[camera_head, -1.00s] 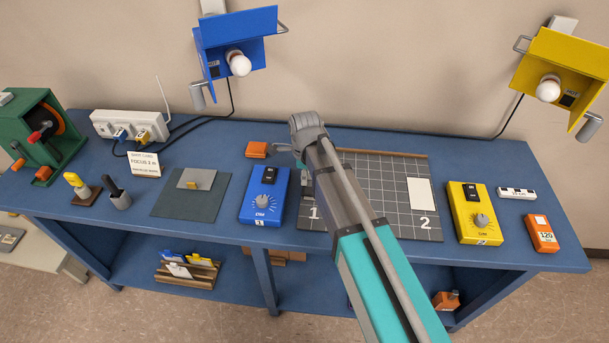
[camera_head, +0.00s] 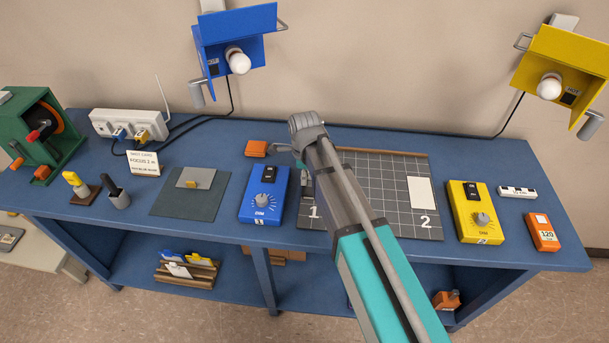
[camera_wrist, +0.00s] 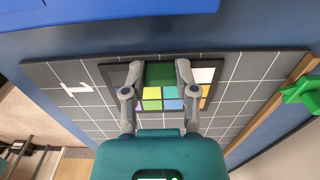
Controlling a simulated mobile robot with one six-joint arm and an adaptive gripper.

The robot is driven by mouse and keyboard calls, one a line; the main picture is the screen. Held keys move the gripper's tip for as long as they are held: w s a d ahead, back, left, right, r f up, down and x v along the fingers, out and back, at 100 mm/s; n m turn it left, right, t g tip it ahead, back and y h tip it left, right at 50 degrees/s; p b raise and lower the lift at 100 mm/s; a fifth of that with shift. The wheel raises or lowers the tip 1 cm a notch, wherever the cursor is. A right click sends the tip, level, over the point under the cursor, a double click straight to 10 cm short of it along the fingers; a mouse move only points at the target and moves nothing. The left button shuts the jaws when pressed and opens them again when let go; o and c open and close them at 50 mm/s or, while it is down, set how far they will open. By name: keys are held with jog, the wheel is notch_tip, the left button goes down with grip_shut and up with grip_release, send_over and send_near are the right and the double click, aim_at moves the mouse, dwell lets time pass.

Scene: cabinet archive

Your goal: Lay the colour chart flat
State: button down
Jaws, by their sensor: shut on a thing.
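The colour chart (camera_wrist: 204,76) shows in the wrist view as a dark-framed panel with green, yellow, blue, orange and white patches. It is over the grey gridded board (camera_wrist: 235,112), near the printed 1. My gripper (camera_wrist: 160,77) is shut on the chart, with one finger on each side of the green part. From above, I cannot tell whether the chart touches the board or is slightly raised or tilted. In the head view my arm covers the chart and most of the gripper, while the board (camera_head: 383,185) shows to the right of the arm.
A blue dimmer box (camera_head: 264,207) stands close to the board's left edge, and a yellow dimmer box (camera_head: 472,226) to its right. A white card (camera_head: 421,191) lies on the board near the 2. A wooden strip (camera_wrist: 272,102) runs along the board's edge.

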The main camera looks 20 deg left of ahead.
jog(key=shift+f, duration=0.35)
jog(key=shift+c, duration=1.5)
grip_release()
jog(key=shift+c, duration=0.5)
jog(key=shift+r, duration=0.1)
jog(key=shift+r+p, duration=3.35)
jog(key=shift+r, duration=0.15)
